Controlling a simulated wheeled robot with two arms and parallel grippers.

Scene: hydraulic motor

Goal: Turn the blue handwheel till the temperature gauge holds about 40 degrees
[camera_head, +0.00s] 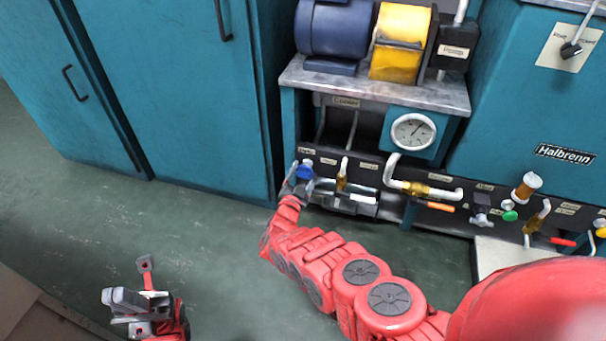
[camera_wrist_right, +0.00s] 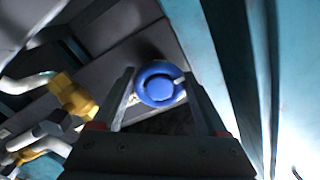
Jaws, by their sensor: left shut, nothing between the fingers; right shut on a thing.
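The blue handwheel (camera_head: 304,172) sits low on the dark panel, at the left end of the row of fittings. In the right wrist view the handwheel (camera_wrist_right: 158,84) lies between the fingertips, with a small light mark on its right side. My right gripper (camera_head: 297,183) is shut on it; its fingers also show in the wrist view (camera_wrist_right: 165,100). The round white gauge (camera_head: 413,132) is above and to the right; its needle points up and to the right, and its numbers are too small to read. My left gripper (camera_head: 122,303) is shut and empty, low over the floor.
White pipes with brass fittings (camera_head: 414,188) run right of the handwheel. An orange lever (camera_head: 441,207), a green knob (camera_head: 510,215) and a red lever (camera_head: 562,241) are further right. A blue motor (camera_head: 335,27) stands on the shelf above. The green floor at left is clear.

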